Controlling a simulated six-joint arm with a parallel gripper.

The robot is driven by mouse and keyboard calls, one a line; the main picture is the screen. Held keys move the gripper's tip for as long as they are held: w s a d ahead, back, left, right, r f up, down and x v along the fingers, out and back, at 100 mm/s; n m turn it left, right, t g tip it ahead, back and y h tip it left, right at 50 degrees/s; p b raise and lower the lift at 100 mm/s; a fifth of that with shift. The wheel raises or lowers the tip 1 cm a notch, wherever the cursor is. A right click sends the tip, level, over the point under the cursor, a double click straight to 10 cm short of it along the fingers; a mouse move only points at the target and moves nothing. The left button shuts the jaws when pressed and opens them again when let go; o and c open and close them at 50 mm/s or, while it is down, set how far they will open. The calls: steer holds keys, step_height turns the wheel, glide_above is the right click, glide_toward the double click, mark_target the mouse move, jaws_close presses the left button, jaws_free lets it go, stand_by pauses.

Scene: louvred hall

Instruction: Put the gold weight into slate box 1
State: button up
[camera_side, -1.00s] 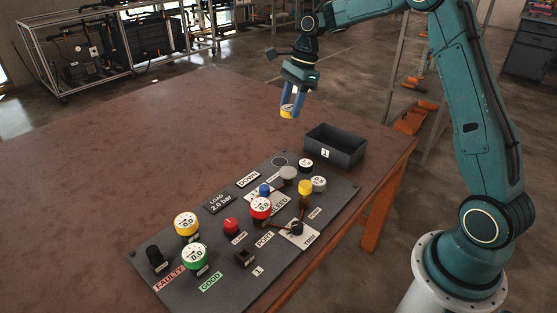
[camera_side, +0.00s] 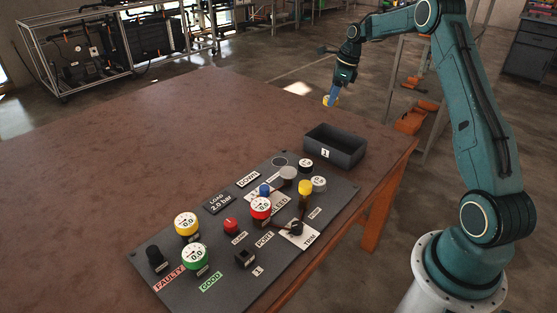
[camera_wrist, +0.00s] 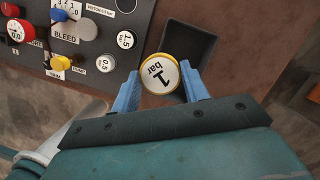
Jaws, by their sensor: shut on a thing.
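The gold weight (camera_wrist: 158,74), a round disc with a white top reading "1 bar", is held between the blue fingers of my gripper (camera_wrist: 161,88) in the wrist view. In the side view my gripper (camera_side: 333,95) is up in the air above the far side of slate box 1, and the gold weight (camera_side: 328,101) shows at its fingertips. Slate box 1 (camera_side: 325,153) is an open dark tray with a "1" label, standing on the table behind the panel. In the wrist view the box (camera_wrist: 207,45) lies beyond the weight, partly hidden by it and a finger.
A dark panel (camera_side: 150,258) with gauges, knobs and weights lies in front of the box. A grey 1.5 bar weight (camera_wrist: 125,40) and a yellow knob (camera_side: 305,187) stand on it. The brown table (camera_side: 120,150) is clear to the left.

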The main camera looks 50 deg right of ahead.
mark_target(336, 144)
steer(key=s+d+f+m, duration=0.1)
steer(key=d+m, duration=0.1)
steer(key=d, duration=0.3)
steer(key=shift+n, duration=0.3)
steer(key=f, duration=2)
steer(key=shift+s+a, duration=0.15)
steer(key=shift+a, duration=0.1)
steer(key=shift+f, duration=0.1)
steer(key=o, duration=1.2)
steer(key=v, duration=1.2)
steer(key=shift+s+a, duration=0.15)
steer(key=shift+a, duration=0.1)
